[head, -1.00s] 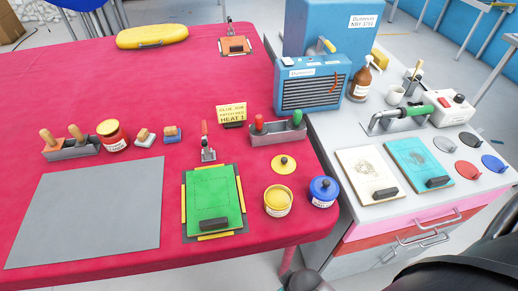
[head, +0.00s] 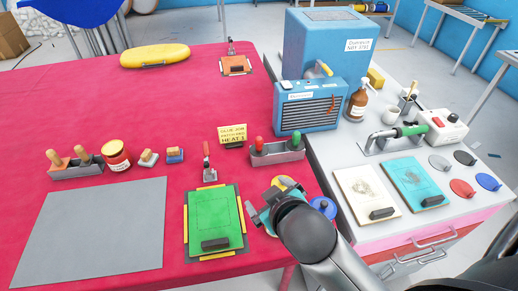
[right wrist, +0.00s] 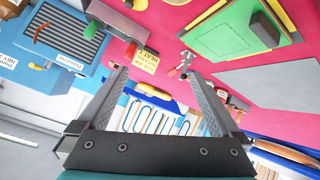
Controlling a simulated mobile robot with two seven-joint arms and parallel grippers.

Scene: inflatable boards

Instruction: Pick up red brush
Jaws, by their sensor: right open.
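The red brush is most likely the red-handled piece (head: 260,144) standing in a grey tray (head: 277,156) beside a green-handled one (head: 295,143). Its lower end is hidden by the tray wall, so I cannot be sure it is a brush. A red-handled tool (head: 207,162) also lies near the green board. My right gripper (head: 268,199) is open and empty, in front of the tray and over the yellow lid. In the right wrist view its open fingers (right wrist: 156,75) show with nothing between them. My left gripper is not in view.
A green board (head: 214,220) lies left of my right gripper, with a yellow sign (head: 232,134) behind. Blue (head: 323,207) pot is partly behind my arm. A blue heater-like box (head: 310,105) stands behind the tray.

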